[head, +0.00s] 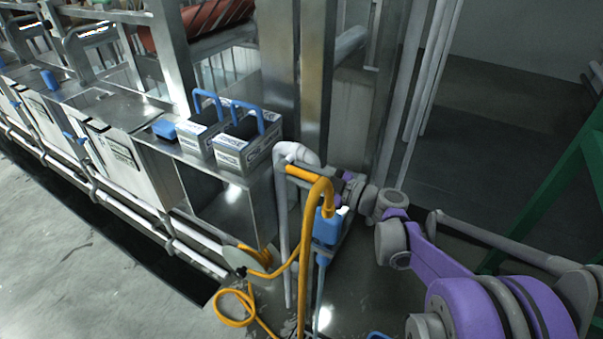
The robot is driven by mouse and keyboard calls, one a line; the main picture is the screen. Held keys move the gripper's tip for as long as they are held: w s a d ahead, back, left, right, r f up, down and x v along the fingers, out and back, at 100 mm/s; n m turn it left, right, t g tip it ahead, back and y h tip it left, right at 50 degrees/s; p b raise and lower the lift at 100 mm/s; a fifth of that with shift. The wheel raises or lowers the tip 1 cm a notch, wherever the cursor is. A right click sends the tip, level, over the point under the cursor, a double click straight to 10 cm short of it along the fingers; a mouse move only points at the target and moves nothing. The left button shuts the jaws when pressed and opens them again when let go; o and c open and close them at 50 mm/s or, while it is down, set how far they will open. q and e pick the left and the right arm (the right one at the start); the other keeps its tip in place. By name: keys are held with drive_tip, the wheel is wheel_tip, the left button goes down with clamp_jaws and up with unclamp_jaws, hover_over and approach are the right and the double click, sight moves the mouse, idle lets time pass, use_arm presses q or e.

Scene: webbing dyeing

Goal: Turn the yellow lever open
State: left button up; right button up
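A yellow, hose-like piece (318,188) bends over at the top of a thin upright stand beside the steel machine. Its short upper part points left, and I cannot tell whether this is a separate lever or part of the hose. A blue fitting (327,226) sits just below the bend. My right gripper (345,188) reaches in from the right, at the end of my purple and grey arm. It is close to the bend, partly hidden behind the yellow piece and the stand. Its fingers are too small and covered to read, and contact is unclear. My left gripper is out of view.
The yellow hose (235,322) loops on the floor below. A white pipe (281,230) runs down beside the stand. Two boxes with blue handles (247,152) stand on the machine's top left of it. A green frame (545,195) rises at the right. Floor at lower left is clear.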

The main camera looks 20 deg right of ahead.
drive_tip(key=shift+o, duration=1.2)
drive_tip(key=v, duration=1)
drive_tip(key=shift+s+d+b, duration=0.25)
drive_tip(key=shift+s+b, duration=0.05)
drive_tip(key=shift+b, duration=0.1)
